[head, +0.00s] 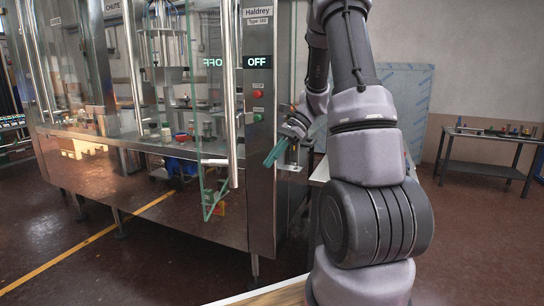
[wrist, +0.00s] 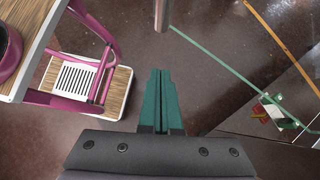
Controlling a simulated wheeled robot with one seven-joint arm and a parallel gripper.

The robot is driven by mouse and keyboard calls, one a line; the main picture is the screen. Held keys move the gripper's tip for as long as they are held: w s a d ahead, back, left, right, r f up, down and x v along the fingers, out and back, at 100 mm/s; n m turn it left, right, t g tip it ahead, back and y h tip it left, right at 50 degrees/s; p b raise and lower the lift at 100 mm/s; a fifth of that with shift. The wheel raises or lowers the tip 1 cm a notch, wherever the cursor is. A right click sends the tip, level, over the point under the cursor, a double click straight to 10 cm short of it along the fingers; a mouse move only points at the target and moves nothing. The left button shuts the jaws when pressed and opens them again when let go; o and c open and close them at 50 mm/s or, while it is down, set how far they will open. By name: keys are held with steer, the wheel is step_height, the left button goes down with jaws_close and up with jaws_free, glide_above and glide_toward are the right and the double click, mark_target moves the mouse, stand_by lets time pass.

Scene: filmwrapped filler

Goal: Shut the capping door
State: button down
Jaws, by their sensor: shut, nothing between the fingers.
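The capping door appears to be the clear glass door (head: 209,110) standing swung open from the machine in the head view. It has a greenish edge and a long vertical metal handle (head: 231,90). In the wrist view the rounded lower end of a metal bar, seemingly this handle (wrist: 162,14), hangs just beyond my fingertips. A green glass edge (wrist: 215,58) runs from near it toward the lower right. My gripper (head: 270,161) has teal fingers, shut and empty, right of the handle and apart from it in the head view. The fingers (wrist: 160,72) point toward the bar in the wrist view.
The steel machine post (head: 260,130) with an OFF display and buttons stands close behind my gripper. In the wrist view a purple-framed step stool (wrist: 85,80) and a wooden top (wrist: 24,40) are at the left. A side table (head: 490,140) stands far right. Open floor lies between.

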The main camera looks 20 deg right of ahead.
steer(key=s+a+f, duration=0.1)
steer(key=a+f, duration=0.3)
steer(key=a, duration=0.4)
steer(key=shift+s, duration=0.15)
